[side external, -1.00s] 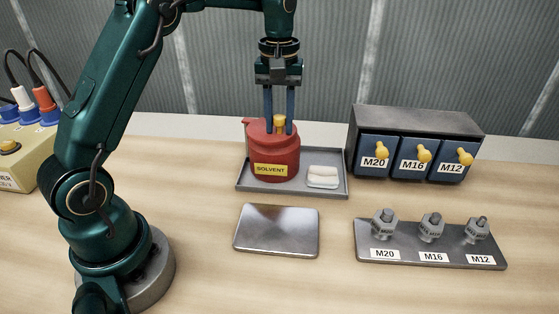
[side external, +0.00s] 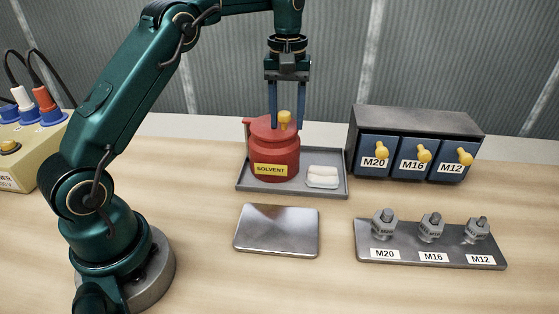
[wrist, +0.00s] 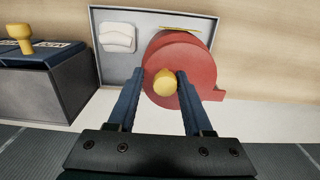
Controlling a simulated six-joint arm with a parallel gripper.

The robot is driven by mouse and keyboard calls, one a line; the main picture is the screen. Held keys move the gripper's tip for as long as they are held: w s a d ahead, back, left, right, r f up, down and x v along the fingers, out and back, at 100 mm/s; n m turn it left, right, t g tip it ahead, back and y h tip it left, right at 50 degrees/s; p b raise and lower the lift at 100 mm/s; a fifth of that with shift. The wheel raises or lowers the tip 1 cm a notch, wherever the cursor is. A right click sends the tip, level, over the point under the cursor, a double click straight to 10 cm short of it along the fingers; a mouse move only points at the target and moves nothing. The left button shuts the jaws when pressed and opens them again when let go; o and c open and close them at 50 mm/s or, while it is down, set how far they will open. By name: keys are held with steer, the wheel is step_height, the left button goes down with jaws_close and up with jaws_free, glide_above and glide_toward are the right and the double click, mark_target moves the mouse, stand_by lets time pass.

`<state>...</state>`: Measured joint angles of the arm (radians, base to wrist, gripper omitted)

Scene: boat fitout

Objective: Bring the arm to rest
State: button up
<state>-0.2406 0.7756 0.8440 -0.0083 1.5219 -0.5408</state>
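My gripper (side external: 287,125) points down over the red solvent can (side external: 275,152). Its blue fingers are apart on either side of the can's yellow knob (side external: 285,119), and nothing is held. In the wrist view, the knob (wrist: 165,82) shows between the open fingers (wrist: 160,75), with gaps beside it. The can stands upright at the left of a grey tray (side external: 335,187), with its yellow SOLVENT label facing the side camera. My arm reaches over from the left.
A white block (side external: 323,177) lies in the tray, right of the can. A metal plate (side external: 277,231) lies in front. A drawer cabinet (side external: 415,145) with yellow knobs stands right, behind a labelled rack (side external: 430,246) of hex fittings. A cabled yellow box (side external: 30,150) stands left.

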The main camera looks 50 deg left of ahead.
steer(key=shift+s+a+f, duration=0.15)
steer(key=shift+a+f, duration=0.1)
steer(key=shift+s+d, duration=0.25)
steer(key=shift+s, duration=0.3)
steer(key=shift+s+d, duration=0.2)
steer(key=shift+s, duration=0.35)
steer(key=shift+s+d, duration=0.15)
steer(key=shift+s, duration=1.15)
steer(key=shift+d+r, duration=0.1)
steer(key=shift+r, duration=0.2)
steer(key=s+d+r+m+t, duration=0.3)
steer(key=s+d+r, duration=0.2)
steer(key=s+r, duration=0.25)
steer(key=s+d+f+m+t, duration=0.2)
steer(key=s+d+f+m, duration=0.1)
steer(key=s+m, duration=0.3)
steer(key=s+f, duration=0.1)
steer(key=s, duration=0.1)
steer(key=shift+s+t, duration=0.3)
